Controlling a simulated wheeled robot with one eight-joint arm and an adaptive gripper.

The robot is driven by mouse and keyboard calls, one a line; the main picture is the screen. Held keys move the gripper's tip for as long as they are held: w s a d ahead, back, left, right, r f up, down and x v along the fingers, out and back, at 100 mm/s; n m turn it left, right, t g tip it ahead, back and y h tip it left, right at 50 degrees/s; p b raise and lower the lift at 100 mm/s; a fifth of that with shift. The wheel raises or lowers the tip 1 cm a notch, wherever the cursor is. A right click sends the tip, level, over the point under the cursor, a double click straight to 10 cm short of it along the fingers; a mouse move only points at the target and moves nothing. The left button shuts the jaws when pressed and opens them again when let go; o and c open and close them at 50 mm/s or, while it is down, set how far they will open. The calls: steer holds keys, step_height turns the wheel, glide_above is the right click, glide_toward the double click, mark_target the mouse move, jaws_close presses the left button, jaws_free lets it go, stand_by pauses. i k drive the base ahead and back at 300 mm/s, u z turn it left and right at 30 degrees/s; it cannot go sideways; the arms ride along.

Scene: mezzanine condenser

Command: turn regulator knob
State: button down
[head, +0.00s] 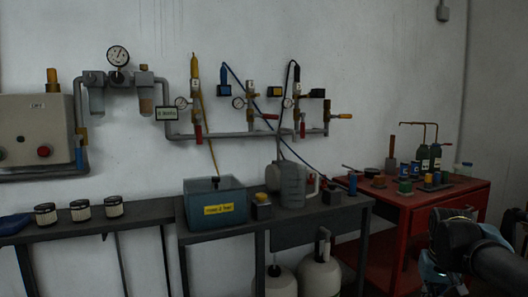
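I cannot tell which part is the regulator knob. My arm (455,240) is at the lower right, well away from the wall fittings. My gripper's fingers cannot be made out.
A red cabinet (410,210) with bottles stands right. Two white tanks are under the bench. A control box (37,130) hangs far left.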

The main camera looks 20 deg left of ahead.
mark_target(117, 78)
steer(key=u, duration=1.8)
